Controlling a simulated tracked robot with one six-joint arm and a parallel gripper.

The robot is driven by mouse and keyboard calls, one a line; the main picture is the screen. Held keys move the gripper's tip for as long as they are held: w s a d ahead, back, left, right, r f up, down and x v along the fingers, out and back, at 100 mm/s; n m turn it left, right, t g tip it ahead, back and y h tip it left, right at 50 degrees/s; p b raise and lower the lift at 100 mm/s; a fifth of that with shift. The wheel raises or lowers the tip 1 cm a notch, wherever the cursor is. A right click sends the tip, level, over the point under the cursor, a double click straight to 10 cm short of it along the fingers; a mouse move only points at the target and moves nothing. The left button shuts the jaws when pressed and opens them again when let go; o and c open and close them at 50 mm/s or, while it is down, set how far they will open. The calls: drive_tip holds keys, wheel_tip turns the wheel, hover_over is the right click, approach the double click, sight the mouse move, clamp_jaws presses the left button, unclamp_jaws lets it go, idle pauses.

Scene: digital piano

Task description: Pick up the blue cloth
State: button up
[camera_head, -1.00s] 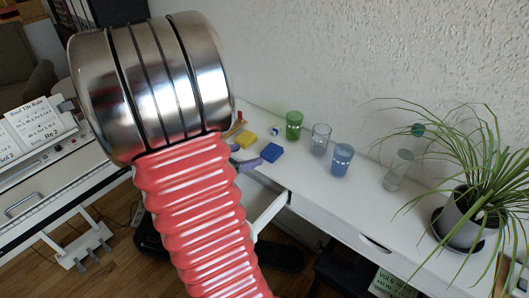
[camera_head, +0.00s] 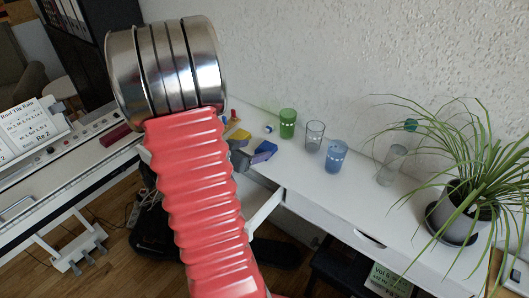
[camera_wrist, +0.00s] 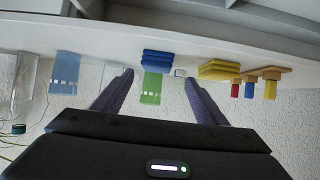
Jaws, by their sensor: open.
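The blue cloth (camera_head: 266,146) lies folded on the white desk, beside the yellow cloth (camera_head: 239,135). In the wrist view, which is upside down, the blue cloth (camera_wrist: 158,57) shows as a folded stack just beyond and between my fingertips. My gripper (camera_head: 255,159) is at the desk's near edge, partly behind my red arm, and a finger overlaps the cloth's near side in the head view. In the wrist view my gripper (camera_wrist: 158,79) is open with nothing between its dark fingers. I cannot tell whether a finger touches the cloth.
A green glass (camera_head: 288,123), a clear glass (camera_head: 314,136) and a blue glass (camera_head: 335,156) stand behind and right of the cloth. A potted plant (camera_head: 460,215) is farther right. A drawer (camera_head: 264,212) is open below. A keyboard (camera_head: 70,160) stands at left.

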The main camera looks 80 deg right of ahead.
sight(265, 148)
drive_tip(key=shift+s+d+f, duration=0.1)
drive_tip(key=shift+d+f, duration=0.05)
drive_tip(key=shift+d, duration=0.05)
drive_tip(key=shift+x, duration=2.55)
drive_tip(key=shift+s+a, duration=0.1)
drive_tip(key=c, duration=1.1)
drive_tip(key=shift+c, duration=0.2)
wheel_tip(265, 148, up, 10)
